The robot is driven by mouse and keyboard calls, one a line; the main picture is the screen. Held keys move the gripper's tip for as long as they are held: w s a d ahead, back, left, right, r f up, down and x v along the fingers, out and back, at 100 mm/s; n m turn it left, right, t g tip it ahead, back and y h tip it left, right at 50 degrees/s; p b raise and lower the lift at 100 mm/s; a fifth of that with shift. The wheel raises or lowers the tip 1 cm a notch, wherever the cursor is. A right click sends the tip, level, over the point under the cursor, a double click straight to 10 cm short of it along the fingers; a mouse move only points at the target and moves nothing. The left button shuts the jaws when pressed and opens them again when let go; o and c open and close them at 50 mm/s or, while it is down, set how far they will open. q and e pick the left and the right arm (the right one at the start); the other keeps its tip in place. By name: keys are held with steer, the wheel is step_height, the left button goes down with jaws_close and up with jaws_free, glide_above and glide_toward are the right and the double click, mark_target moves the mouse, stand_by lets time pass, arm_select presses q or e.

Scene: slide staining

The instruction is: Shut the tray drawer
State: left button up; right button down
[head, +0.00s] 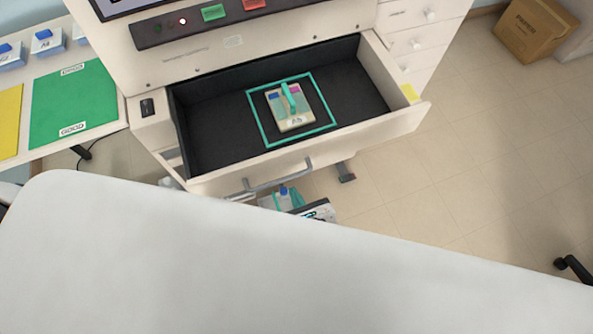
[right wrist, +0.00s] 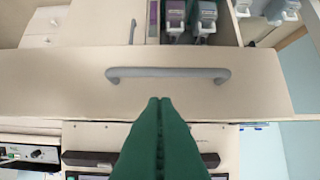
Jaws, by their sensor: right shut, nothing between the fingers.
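The tray drawer (head: 375,142) stands pulled out from the cream cabinet, its dark interior exposed. A small slide tray (head: 291,118) with a teal handle and an A5-like label lies inside a teal square outline (head: 325,128) on the drawer floor. The drawer's grey bar handle (head: 280,178) is on its front, and shows in the right wrist view (right wrist: 168,73). My right gripper (head: 285,198) is just below the handle in the head view. In the wrist view its green fingers (right wrist: 160,100) are shut and empty, pointing at the drawer front without visibly gripping the handle. My left gripper is not in view.
A side table at left holds a green mat (head: 75,103) marked GOOD, a yellow mat (head: 9,120) and several blue-topped items. Smaller drawers (head: 415,40) stand to the right. A cardboard box (head: 535,30) sits on the floor; open floor lies right of the drawer.

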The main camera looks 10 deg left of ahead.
mark_target(280, 166)
steer(key=x, duration=0.8)
steer(key=shift+a+f+b, duration=0.1)
steer(key=shift+f+b, duration=0.15)
steer(key=shift+b, duration=0.15)
steer(key=shift+w+a+f, duration=0.25)
steer(key=shift+w+a, duration=0.05)
steer(key=shift+w, duration=0.15)
steer(key=shift+d, duration=0.1)
